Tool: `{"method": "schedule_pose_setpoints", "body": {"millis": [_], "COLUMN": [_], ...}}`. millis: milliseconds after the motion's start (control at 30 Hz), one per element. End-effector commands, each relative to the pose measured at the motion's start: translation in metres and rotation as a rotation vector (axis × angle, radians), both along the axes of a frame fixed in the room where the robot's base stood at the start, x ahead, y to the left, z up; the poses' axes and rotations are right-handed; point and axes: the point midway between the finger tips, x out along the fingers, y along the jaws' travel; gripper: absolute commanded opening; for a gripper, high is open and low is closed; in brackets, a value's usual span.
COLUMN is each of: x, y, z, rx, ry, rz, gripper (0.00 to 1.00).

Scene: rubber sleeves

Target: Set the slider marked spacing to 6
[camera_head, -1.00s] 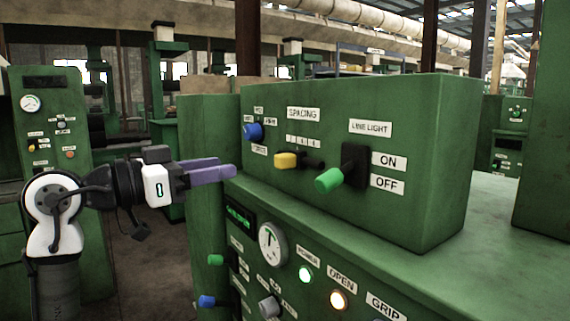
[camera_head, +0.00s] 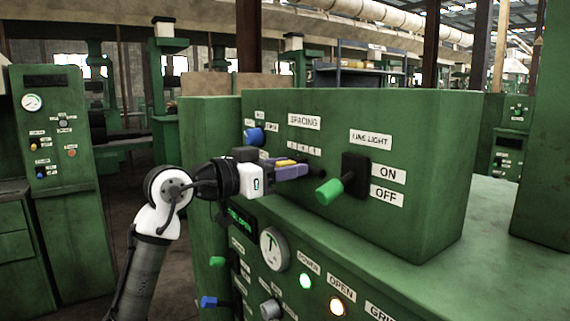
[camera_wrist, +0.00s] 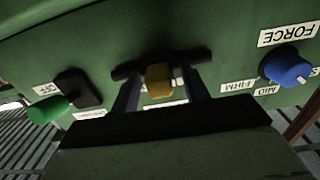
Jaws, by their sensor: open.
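The slider marked spacing has a yellow knob (camera_head: 287,162) on the front of the green upper box, under the SPACING label (camera_head: 304,122). Its dark track shows to the right of the knob. The small scale marks (camera_head: 303,149) above it are too small to read. My gripper (camera_head: 298,169) is at the slider, open. In the wrist view, which is upside down, the yellow knob (camera_wrist: 158,80) stands between the two dark fingers of my gripper (camera_wrist: 160,88), with a gap on each side. The fingers partly hide the track.
A green lever (camera_head: 329,191) sticks out right of the slider, by the ON and OFF labels. A blue force knob (camera_head: 254,136) is to its left. Below are a gauge (camera_head: 274,249), lit lamps and more knobs on the lower panel.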

Motion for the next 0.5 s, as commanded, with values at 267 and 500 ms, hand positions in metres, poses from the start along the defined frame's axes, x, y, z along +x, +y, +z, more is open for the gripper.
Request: {"method": "schedule_pose_setpoints", "body": {"millis": [267, 500], "x": [0.0013, 0.0011], "y": [-0.0017, -0.0014], "z": [-0.0003, -0.0002], "rx": [0.0, 0.0], "ry": [0.0, 0.0], "rz": [0.0, 0.001], "gripper": [0.45, 0.17]}}
